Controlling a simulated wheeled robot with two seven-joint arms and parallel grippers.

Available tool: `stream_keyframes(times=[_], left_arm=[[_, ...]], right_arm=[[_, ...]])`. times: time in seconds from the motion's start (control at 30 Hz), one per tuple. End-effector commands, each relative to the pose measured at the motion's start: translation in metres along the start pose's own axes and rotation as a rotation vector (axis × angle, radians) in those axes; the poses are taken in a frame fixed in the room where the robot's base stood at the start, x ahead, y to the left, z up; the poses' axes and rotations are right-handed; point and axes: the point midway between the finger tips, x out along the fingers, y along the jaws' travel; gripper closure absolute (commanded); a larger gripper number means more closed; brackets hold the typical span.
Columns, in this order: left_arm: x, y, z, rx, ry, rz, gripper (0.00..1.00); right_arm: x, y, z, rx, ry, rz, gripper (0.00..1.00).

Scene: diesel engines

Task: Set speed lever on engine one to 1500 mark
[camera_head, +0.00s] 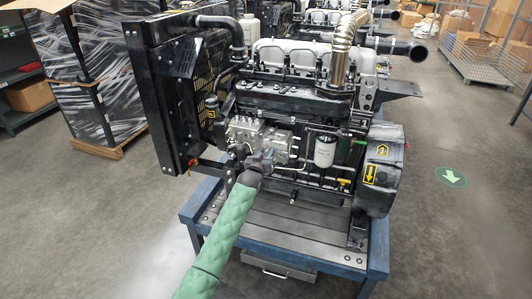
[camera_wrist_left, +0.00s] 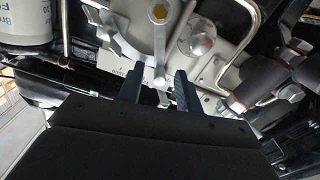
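The engine (camera_head: 300,110) stands on a blue-framed bench in the head view. Its silver injection pump (camera_head: 245,133) is on the near side. My left gripper (camera_head: 260,163) is at the lower part of this pump, at the end of my green-sleeved arm. In the left wrist view, the silver speed lever (camera_wrist_left: 160,55) hangs from a brass-coloured bolt, and its lower end lies between the two dark fingers of my left gripper (camera_wrist_left: 158,88). The fingers are apart, with gaps beside the lever. Small marks on a pale plate beside the lever are unreadable. My right gripper is not in view.
A white filter (camera_head: 325,151) is right of the pump; it also shows in the wrist view (camera_wrist_left: 28,22). Metal pipes and fittings (camera_wrist_left: 260,85) crowd the pump's right side there. The bench (camera_head: 300,243) has bare deck in front. Open floor lies to the right.

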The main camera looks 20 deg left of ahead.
Motion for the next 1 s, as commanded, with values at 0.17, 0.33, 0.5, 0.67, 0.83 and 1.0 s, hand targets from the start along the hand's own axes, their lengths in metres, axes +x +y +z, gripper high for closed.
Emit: stream_keyframes(times=[0.17, 0.33, 0.5, 0.67, 0.83, 1.0], left_arm=[[0.002, 0.0, 0.0, 0.0, 0.0, 0.0, 0.65], [0.002, 0.0, 0.0, 0.0, 0.001, 0.0, 0.75], [0.001, 0.0, 0.0, 0.0, 0.0, 0.0, 1.0], [0.001, 0.0, 0.0, 0.004, 0.0, 0.0, 1.0], [0.002, 0.008, -0.001, 0.131, 0.0, -0.001, 1.0], [0.002, 0.021, -0.001, 0.346, 0.001, -0.001, 1.0]], right_arm=[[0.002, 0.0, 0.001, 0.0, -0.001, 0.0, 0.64], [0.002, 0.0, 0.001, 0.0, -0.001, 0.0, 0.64], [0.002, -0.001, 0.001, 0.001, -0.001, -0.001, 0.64], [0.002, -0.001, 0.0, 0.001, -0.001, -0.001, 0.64], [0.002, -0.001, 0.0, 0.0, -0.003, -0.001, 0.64], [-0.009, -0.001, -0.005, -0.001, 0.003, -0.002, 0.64]])
